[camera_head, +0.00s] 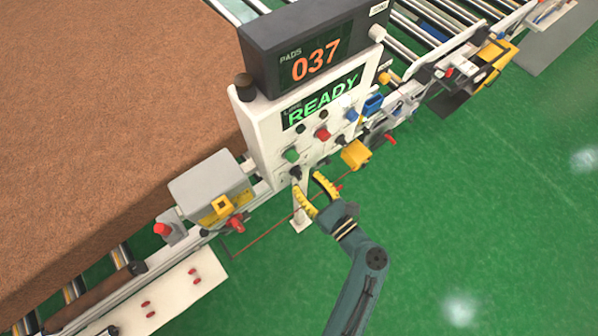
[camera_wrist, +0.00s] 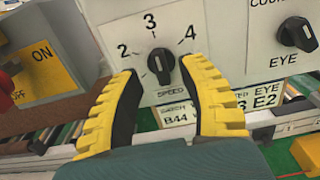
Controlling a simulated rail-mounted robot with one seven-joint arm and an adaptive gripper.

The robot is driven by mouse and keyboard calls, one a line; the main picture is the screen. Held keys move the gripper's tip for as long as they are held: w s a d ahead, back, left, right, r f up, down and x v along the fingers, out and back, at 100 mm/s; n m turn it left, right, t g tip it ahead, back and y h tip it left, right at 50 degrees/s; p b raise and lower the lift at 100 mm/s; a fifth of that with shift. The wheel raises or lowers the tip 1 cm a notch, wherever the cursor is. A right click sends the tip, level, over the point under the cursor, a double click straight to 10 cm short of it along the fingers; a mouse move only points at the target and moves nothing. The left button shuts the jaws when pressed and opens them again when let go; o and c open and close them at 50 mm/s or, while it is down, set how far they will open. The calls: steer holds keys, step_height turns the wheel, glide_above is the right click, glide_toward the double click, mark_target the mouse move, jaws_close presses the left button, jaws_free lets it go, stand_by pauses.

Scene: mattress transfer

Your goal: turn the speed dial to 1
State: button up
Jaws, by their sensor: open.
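The speed dial (camera_wrist: 161,64) is a black knob on the white panel, above the label SPEED. The numbers 2, 3 and 4 show around it; no 1 is visible. In the head view my gripper (camera_head: 308,184) is just below the control panel (camera_head: 262,130), near a small dark knob (camera_head: 296,172) that appears to be the dial.
A second black knob labelled EYE (camera_wrist: 297,33) is to the right. The panel display (camera_head: 320,103) reads READY. A brown mattress (camera_head: 110,110) lies at left. Green floor is clear at right.

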mark_target(301, 177)
steer(key=x, duration=0.3)
steer(key=shift+w+a, duration=0.15)
steer(key=shift+w, duration=0.05)
steer(key=shift+s, duration=0.1)
jaws_close()
